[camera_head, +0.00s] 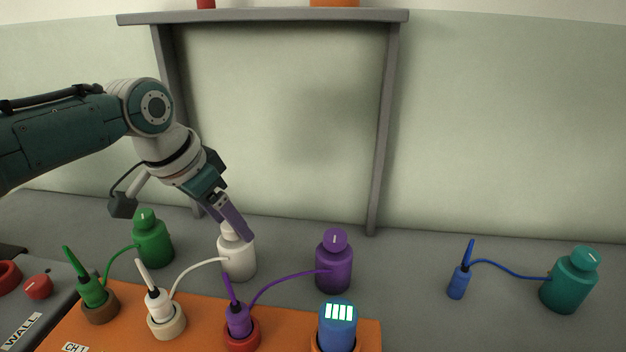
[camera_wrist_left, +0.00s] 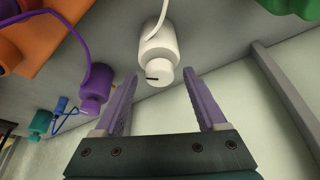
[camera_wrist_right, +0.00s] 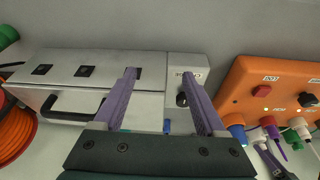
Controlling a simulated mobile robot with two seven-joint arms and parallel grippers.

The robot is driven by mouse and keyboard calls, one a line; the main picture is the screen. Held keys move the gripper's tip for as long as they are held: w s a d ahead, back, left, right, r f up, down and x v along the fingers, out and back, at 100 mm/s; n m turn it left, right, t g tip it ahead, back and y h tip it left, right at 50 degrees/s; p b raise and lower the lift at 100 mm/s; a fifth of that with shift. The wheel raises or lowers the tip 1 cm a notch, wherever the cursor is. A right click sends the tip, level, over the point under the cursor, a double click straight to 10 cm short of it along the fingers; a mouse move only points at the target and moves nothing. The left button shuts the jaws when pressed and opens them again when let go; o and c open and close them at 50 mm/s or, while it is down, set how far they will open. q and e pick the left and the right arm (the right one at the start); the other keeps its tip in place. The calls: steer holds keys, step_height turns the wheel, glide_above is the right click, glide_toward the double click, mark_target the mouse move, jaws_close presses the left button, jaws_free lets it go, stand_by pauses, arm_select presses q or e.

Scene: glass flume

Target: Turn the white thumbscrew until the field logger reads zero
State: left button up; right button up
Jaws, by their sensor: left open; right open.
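The white thumbscrew (camera_head: 229,229) is the cap of a white bottle-shaped unit (camera_head: 240,263), partly hidden behind my left gripper (camera_head: 248,237). In the left wrist view the thumbscrew (camera_wrist_left: 158,76) has a dark mark and sits between the tips of my open left gripper (camera_wrist_left: 162,74), with gaps visible on both sides. A white cable runs from the unit to a white plug (camera_head: 154,298) on the orange box (camera_head: 110,312). A blue unit (camera_head: 338,318) there has a lit display with several bars; I cannot tell if it is the field logger. My right gripper (camera_wrist_right: 158,72) is open and empty.
Green (camera_head: 153,245), purple (camera_head: 333,266) and teal (camera_head: 568,285) units stand on the grey surface near the white one. A loose blue plug (camera_head: 458,282) stands right. The right wrist view shows a metal case (camera_wrist_right: 100,68) and an orange hose reel (camera_wrist_right: 14,130).

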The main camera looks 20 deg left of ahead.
arm_select(q)
jaws_close()
stand_by(0.4)
steer(key=shift+d+r+n+p, duration=0.1)
steer(key=shift+r+n+p, duration=0.1)
steer(key=shift+n+p, duration=0.65)
steer(key=shift+d+n+y+p, duration=0.1)
steer(key=shift+n+y+p, duration=0.5)
steer(key=shift+n+p, duration=0.5)
steer(key=shift+f+n+y+p, duration=0.1)
steer(key=shift+n+y+p, duration=0.45)
steer(key=shift+n, duration=0.3)
steer(key=shift+n+y, duration=0.25)
steer(key=shift+n, duration=0.75)
steer(key=shift+f, duration=0.1)
